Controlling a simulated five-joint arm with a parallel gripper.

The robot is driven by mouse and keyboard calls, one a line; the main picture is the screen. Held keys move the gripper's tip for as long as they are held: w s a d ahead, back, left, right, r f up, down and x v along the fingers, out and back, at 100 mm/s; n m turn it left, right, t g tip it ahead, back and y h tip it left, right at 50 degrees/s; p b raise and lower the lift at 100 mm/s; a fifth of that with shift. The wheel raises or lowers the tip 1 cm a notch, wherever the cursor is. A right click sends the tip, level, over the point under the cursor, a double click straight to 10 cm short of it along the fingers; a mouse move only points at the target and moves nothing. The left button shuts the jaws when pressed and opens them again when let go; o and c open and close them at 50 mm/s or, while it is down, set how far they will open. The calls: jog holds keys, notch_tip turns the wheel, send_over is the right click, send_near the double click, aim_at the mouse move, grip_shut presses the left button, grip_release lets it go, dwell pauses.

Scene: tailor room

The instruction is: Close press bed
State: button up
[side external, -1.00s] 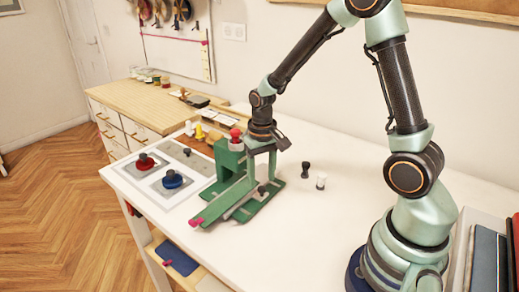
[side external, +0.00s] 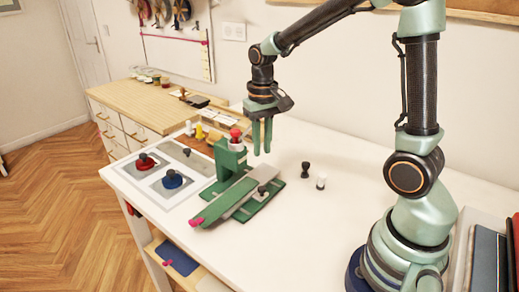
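The green press (side external: 231,160) stands on the white table, with a red knob on top of its upright body. Its long, low bed (side external: 222,205) slants from the upright toward the front left and ends in a pink-red handle (side external: 196,221). A grey strip and a small black knob (side external: 262,190) lie along the bed's right side. My gripper (side external: 262,151) hangs with its fingers pointing down, to the right of the upright and above the back of the bed. A narrow gap shows between the fingers and nothing is between them. It appears clear of the press.
A red-knobbed piece (side external: 144,162) and a blue-knobbed piece (side external: 172,180) sit on plates at left. A black stamp (side external: 306,169) and a small white-topped piece (side external: 321,182) stand right of the press. The table's front right is clear.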

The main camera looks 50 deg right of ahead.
jog(key=shift+s+m, duration=0.2)
jog(key=shift+m, duration=0.2)
grip_shut()
jog(key=s+d+m+t, duration=0.1)
jog(key=s+m, duration=0.3)
jog(key=m, duration=1)
jog(key=s+m+t, duration=0.1)
jog(key=s+m, duration=0.4)
jog(key=m, duration=1)
jog(key=f, duration=0.3)
jog(key=w+f, duration=0.1)
jog(key=f, duration=0.3)
jog(key=w+f, duration=0.1)
jog(key=f, duration=0.2)
jog(key=shift+w+f, duration=0.2)
jog(key=shift+f, duration=0.1)
jog(key=w, duration=0.3)
jog(key=shift+a+f, duration=0.2)
jog(key=shift+f, duration=0.05)
jog(key=shift+w+a+f, duration=0.1)
jog(key=shift+w, duration=0.4)
jog(key=shift+w, duration=0.1)
